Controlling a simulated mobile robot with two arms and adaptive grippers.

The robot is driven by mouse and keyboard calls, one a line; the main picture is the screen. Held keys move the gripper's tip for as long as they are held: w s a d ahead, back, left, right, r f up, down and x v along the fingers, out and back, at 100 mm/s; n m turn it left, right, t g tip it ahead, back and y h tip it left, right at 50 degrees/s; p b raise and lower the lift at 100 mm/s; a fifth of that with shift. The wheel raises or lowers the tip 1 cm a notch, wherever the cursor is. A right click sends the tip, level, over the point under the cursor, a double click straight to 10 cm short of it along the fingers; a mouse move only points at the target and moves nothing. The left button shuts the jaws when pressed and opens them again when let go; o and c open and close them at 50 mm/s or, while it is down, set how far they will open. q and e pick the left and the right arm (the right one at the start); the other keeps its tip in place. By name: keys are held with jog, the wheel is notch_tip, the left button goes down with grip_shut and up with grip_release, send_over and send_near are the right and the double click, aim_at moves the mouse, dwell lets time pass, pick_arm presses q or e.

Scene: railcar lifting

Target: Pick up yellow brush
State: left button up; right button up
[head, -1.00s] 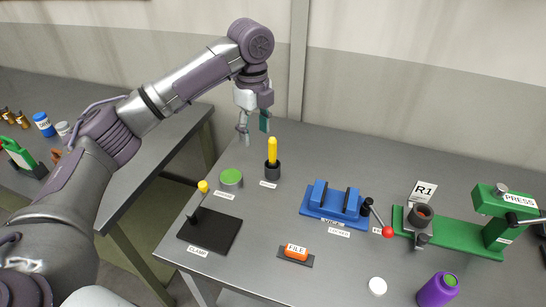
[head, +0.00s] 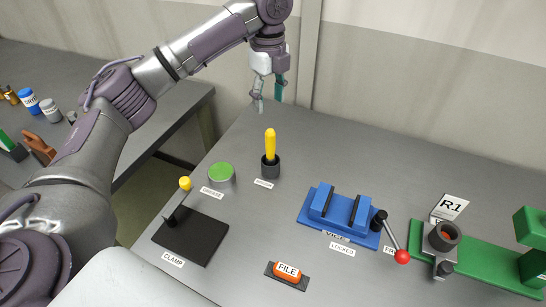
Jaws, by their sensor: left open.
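The yellow brush (head: 270,143) stands upright in a small dark round holder (head: 270,168) towards the back left of the grey workbench. Only its yellow handle shows; its lower end is hidden in the holder. My left gripper (head: 267,102) is open and empty, pointing down. In the picture it is just above the brush's top end, with no contact visible. My right gripper is not in view.
A green-topped grease tin (head: 221,174) stands left of the brush. A black clamp base (head: 190,236) with a yellow-knobbed lever is nearer. The wall is behind.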

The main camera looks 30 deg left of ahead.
aim_at(270, 133)
pick_arm(q)
notch_tip(270, 133, down, 3)
jog(key=shift+r+b, duration=0.15)
jog(key=shift+b, duration=0.7)
jog(key=shift+w+f+b, duration=0.15)
jog(key=shift+f+b, duration=0.25)
jog(key=shift+f, duration=0.35)
notch_tip(270, 133, down, 7)
jog(key=shift+r+p, duration=0.1)
jog(key=shift+p, duration=0.35)
jog(key=shift+f, duration=0.65)
jog(key=f, duration=0.2)
jog(key=f+p, duration=0.1)
jog(key=f, duration=0.1)
jog(key=shift+w+a, duration=0.15)
jog(key=shift+w, duration=0.25)
jog(key=shift+f+p, duration=0.3)
jog(key=shift+f, duration=0.3)
grip_shut()
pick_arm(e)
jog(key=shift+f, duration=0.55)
